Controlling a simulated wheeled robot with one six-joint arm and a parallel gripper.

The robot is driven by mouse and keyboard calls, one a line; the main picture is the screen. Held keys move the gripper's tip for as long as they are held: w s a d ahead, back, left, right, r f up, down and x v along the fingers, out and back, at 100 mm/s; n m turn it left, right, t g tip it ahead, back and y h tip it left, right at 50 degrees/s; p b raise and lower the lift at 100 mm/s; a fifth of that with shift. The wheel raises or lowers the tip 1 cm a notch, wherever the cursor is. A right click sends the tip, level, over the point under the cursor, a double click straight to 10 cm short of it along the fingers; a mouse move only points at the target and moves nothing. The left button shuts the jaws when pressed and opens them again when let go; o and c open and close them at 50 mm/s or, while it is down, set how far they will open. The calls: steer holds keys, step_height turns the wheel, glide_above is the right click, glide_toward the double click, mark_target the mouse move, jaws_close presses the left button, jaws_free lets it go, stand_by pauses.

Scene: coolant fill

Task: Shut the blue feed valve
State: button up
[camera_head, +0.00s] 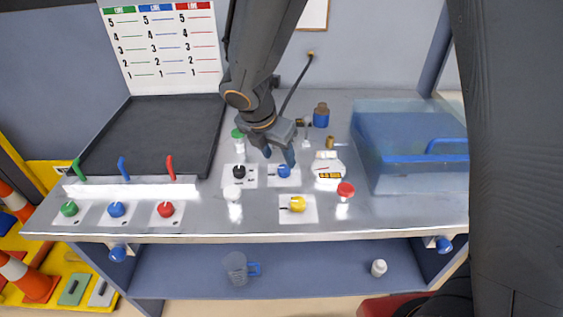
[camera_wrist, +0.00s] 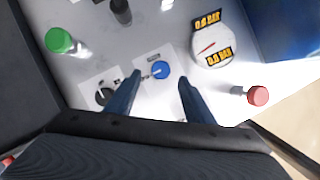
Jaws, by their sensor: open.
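A round blue knob (camera_head: 284,170) sits on a white plate on the metal bench top. It also shows in the wrist view (camera_wrist: 160,69), with a small dark mark at its left edge. My gripper (camera_head: 279,158) is open and points down just above this knob. In the wrist view, the knob lies between and slightly beyond the fingertips (camera_wrist: 159,79), apart from both. Another blue knob (camera_head: 116,209) sits at the bench's left, between a green and a red one. I cannot read a label naming either as the feed valve.
A black knob (camera_head: 239,171) is close on the left and a yellow one (camera_head: 297,204) in front. A gauge (camera_head: 327,168) and a red-topped knob (camera_head: 345,190) stand right. A green-capped post (camera_head: 238,134) is behind left. A translucent blue tank (camera_head: 400,178) fills the right side.

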mark_target(284, 168)
steer(key=x, duration=0.5)
steer(key=shift+d+f, duration=0.1)
steer(key=shift+f, duration=0.25)
steer(key=shift+c, duration=0.5)
steer(key=c, duration=0.9)
steer(key=shift+c, duration=0.2)
